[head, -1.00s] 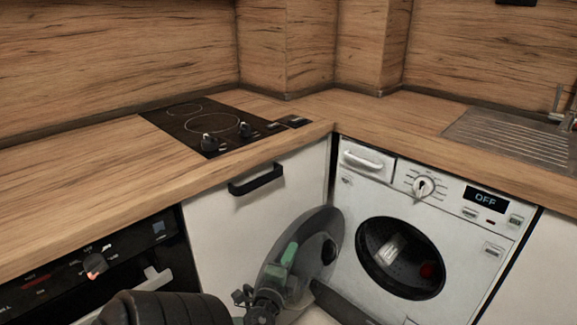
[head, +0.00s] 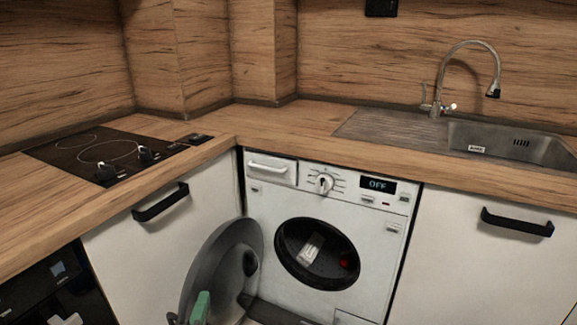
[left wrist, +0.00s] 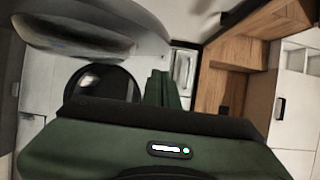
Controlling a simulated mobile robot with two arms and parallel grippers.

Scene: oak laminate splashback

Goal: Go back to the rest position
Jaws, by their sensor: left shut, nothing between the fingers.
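My left gripper (head: 202,300) shows only as a green tip at the bottom edge of the head view, in front of the open washer door (head: 222,262). In the left wrist view its green fingers (left wrist: 163,82) are together with nothing between them. The white washing machine (head: 268,218) stands under the counter, its display reading OFF. A pale item (head: 311,248) and a small red item (head: 344,261) show in its dark round opening. My right gripper is not in view.
The wooden counter (head: 270,132) carries a black hob (head: 105,155) at left and a steel sink (head: 515,143) with a tap at right. White cabinets with black handles flank the washer. The counter between hob and sink is clear.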

